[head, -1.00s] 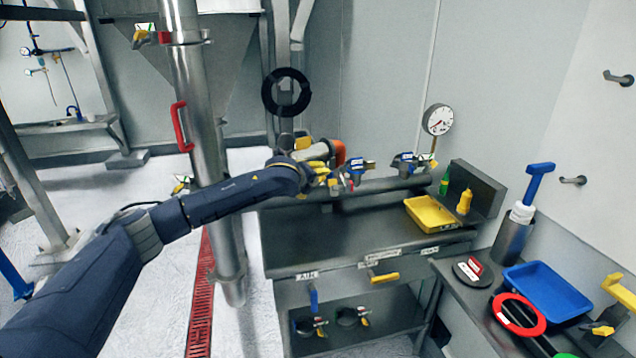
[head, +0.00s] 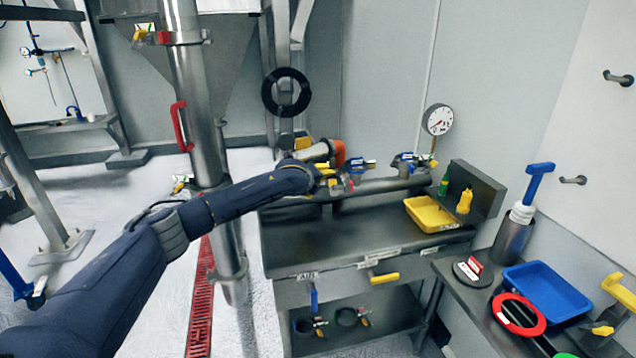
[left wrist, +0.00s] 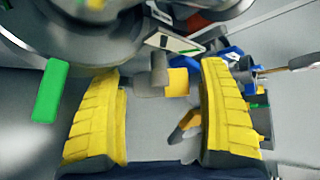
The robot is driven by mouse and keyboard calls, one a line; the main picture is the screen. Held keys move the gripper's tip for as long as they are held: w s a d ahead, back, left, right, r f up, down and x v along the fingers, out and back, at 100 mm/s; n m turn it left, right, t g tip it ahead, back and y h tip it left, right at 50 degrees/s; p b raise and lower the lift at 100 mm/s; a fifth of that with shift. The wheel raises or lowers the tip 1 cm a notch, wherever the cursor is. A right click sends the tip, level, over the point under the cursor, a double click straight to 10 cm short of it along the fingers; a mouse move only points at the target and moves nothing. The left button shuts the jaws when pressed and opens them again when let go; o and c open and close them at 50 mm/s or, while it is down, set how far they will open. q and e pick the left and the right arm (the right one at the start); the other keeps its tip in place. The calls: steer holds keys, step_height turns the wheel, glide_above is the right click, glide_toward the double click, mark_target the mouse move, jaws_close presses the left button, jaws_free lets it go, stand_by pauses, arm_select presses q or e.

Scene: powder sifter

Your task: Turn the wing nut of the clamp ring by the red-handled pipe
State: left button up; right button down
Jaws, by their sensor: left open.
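The steel pipe with the red handle (head: 181,126) stands upright at left centre in the head view. A clamp ring (head: 180,38) with a red band and a yellow-and-green part on its left (head: 141,34) sits high on it. Another small yellow-and-green fitting (head: 181,184) shows lower, at the pipe's left side. My left gripper (head: 328,177) is to the right of the pipe, over the bench's back. In the left wrist view its yellow fingers (left wrist: 162,120) are wide apart. A grey stub with a yellow end (left wrist: 178,82) appears beyond them; I cannot tell what it belongs to. My right gripper is out of view.
A horizontal bench pipe (head: 390,185) with blue-handled fittings (head: 405,160) and a gauge (head: 438,120) lies near the gripper. A yellow tray (head: 432,214) and blue tray (head: 546,291) are to the right. A green bar (left wrist: 50,91) shows in the wrist view.

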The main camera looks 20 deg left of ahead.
arm_select(q)
steer(key=shift+c, duration=0.3)
steer(key=c, duration=1.1)
steer(key=shift+c, duration=0.3)
steer(key=shift+s+f+n+t+h, duration=0.1)
steer(key=shift+f+n+t+h, duration=0.1)
steer(key=shift+n+t+h, duration=0.65)
steer(key=n+t+h, duration=0.2)
steer(key=n+t, duration=0.1)
steer(key=shift+d+t, duration=0.15)
steer(key=shift+t, duration=0.1)
steer(key=n+t, duration=0.4)
steer(key=n, duration=0.1)
steer(key=shift+r+n+y, duration=0.1)
steer(key=shift+n+y, duration=0.15)
steer(key=shift+y, duration=0.1)
steer(key=shift+n+t, duration=0.4)
steer(key=shift+t, duration=0.1)
steer(key=shift+r+y, duration=0.15)
steer(key=shift+y, duration=0.15)
